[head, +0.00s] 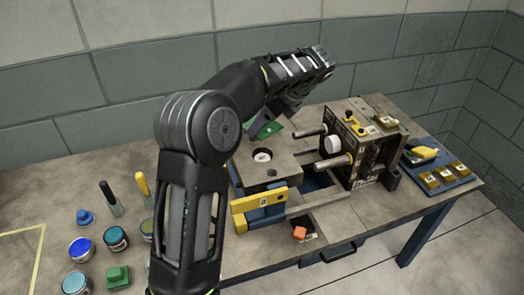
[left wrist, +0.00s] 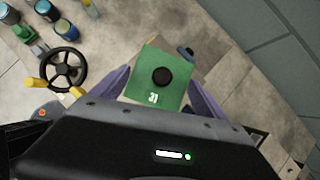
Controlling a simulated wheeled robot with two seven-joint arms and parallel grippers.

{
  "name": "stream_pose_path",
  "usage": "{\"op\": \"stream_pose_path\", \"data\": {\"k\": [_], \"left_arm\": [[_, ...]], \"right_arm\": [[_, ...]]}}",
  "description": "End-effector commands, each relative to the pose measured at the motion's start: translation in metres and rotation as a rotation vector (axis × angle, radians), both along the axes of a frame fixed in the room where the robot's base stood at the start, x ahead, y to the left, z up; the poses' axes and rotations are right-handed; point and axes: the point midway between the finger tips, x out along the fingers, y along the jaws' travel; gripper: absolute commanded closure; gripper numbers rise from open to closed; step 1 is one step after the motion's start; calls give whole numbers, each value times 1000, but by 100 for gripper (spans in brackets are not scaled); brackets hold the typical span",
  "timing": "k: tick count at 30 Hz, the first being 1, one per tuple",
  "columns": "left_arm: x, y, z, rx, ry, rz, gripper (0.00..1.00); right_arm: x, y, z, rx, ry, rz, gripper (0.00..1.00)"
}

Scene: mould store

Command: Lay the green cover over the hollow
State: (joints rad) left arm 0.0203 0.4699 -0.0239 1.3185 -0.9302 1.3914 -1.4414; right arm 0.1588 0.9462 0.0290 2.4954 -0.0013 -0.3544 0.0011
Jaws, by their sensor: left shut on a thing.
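My left gripper (head: 258,123) is shut on the green cover (head: 267,130), above the back of a grey-brown block on the bench. In the left wrist view the cover (left wrist: 148,93) is a square plate with a black round knob and a white mark. The purple fingers of my left gripper (left wrist: 160,88) lie on either side of it. The block (head: 282,163) has a round opening (head: 262,155) with a pale inside and a smaller dark hole in front. I cannot tell for certain which one is the hollow. My right gripper is not in view.
A machine (head: 362,150) with projecting rods stands right of the block. Several paint pots stand left of my arm. A blue tray (head: 455,182) holds brass blocks at right. A black handwheel (left wrist: 65,52) shows in the wrist view.

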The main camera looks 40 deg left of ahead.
Motion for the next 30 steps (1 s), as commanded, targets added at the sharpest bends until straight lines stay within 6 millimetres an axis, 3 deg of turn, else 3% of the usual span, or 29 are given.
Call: {"op": "stream_pose_path", "data": {"k": [7, 19, 30], "left_arm": [[0, 0, -38, -1, 2, -1, 58], [0, 0, -46, -1, 1, -2, 58], [0, 0, -92, 0, 1, -1, 58]], "right_arm": [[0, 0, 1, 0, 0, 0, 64], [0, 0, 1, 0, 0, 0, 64], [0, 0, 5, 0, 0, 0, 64]]}}
